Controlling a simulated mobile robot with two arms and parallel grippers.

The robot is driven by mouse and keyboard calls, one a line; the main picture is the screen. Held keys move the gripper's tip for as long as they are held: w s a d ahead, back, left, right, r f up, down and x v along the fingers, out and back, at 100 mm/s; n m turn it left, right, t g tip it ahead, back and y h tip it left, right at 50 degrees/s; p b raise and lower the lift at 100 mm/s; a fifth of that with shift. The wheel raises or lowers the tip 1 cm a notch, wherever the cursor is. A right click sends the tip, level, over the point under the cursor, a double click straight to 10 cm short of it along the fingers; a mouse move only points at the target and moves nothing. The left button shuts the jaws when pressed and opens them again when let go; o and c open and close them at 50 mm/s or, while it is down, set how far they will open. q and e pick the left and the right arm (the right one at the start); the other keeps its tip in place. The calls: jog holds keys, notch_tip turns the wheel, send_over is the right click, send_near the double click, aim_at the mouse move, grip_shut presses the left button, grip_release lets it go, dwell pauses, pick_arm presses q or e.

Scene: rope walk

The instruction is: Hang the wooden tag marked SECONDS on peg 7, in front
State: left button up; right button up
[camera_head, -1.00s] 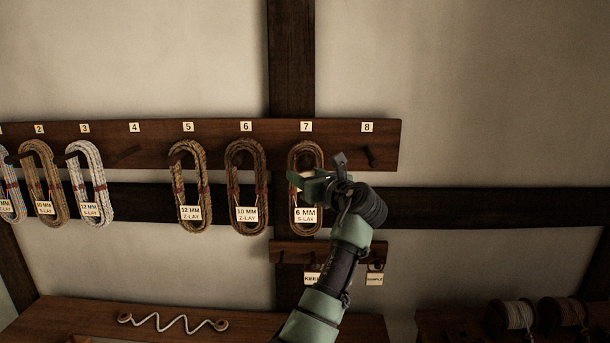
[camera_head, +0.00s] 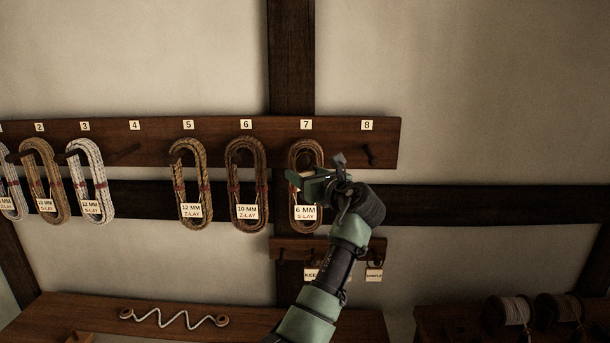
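Peg 7 is under the number plate 7 (camera_head: 306,125) on the dark peg board (camera_head: 340,140). A brown rope coil (camera_head: 293,160) hangs there with a tag (camera_head: 305,213) reading 6 MM S-LAY. My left gripper (camera_head: 317,174) is in front of the upper right part of this coil and hides the peg. A pale patch shows by its fingers, too small to tell whether it is a tag. I cannot tell whether the fingers are open or shut. No tag readable as SECONDS shows. My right gripper is not in view.
A small rack (camera_head: 280,247) below holds tags, one starting KEE (camera_head: 312,275) and another (camera_head: 374,275), partly behind my arm. Coils hang on pegs 5 (camera_head: 188,160) and 6 (camera_head: 246,160). Pegs 4 (camera_head: 126,152) and 8 (camera_head: 370,155) are bare.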

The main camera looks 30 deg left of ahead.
pick_arm(q)
jog(key=shift+o, duration=1.3)
